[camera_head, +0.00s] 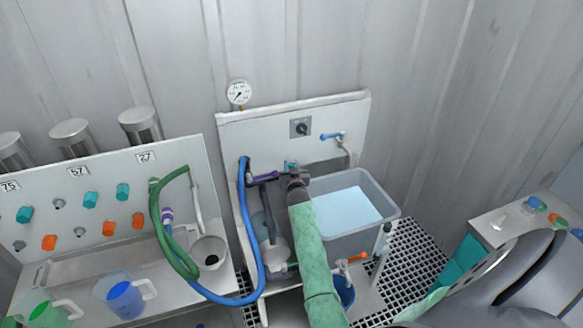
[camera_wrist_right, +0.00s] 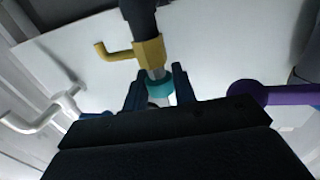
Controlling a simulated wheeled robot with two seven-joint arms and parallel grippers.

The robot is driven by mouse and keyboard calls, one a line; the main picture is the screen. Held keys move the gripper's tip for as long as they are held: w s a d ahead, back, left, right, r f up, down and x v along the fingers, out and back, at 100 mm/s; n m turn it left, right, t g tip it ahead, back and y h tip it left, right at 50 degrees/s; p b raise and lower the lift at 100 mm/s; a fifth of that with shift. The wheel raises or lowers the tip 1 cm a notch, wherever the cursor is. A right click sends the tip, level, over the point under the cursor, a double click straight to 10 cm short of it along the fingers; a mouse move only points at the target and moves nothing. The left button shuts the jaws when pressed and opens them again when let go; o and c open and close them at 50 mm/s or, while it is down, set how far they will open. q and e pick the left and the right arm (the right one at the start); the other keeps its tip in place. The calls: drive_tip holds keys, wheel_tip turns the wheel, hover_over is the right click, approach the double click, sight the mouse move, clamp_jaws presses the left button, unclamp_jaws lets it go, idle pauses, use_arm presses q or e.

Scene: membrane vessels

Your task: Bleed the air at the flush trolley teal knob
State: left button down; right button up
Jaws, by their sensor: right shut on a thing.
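The teal knob (camera_head: 291,165) sits on the white panel of the flush trolley (camera_head: 262,133), below the grey dial. My right gripper (camera_head: 297,177) reaches it from the front. In the right wrist view the teal knob (camera_wrist_right: 160,87) is between the two dark fingers of my right gripper (camera_wrist_right: 159,92), which is shut on it. A yellow fitting (camera_wrist_right: 148,52) with a bent spout stands just beyond the knob. The gripper hides part of the knob in the head view. My left gripper is not in view.
A purple handle (camera_head: 264,177) is close to the left of the gripper, and a blue lever (camera_head: 331,135) is to the upper right. A grey tub (camera_head: 386,208) of water stands right of my arm. A blue hose (camera_head: 243,206) hangs at left. An orange-handled valve (camera_head: 352,258) is below.

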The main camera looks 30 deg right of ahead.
drive_tip(key=shift+r, duration=0.1)
drive_tip(key=o, duration=0.9)
drive_tip(key=shift+o, duration=0.2)
drive_tip(key=shift+s+a, duration=0.1)
drive_tip(key=shift+s, duration=0.1)
drive_tip(key=shift+s+a+f+b, duration=0.15)
drive_tip(key=shift+s+f+b, duration=0.05)
drive_tip(key=shift+s+b, duration=0.15)
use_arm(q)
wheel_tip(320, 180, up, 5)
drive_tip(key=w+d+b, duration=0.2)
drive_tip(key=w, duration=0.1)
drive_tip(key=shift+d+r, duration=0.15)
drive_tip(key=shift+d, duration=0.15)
use_arm(e)
drive_tip(key=v, duration=0.6)
drive_tip(key=shift+s, duration=0.25)
drive_tip(key=shift+a+r, duration=0.15)
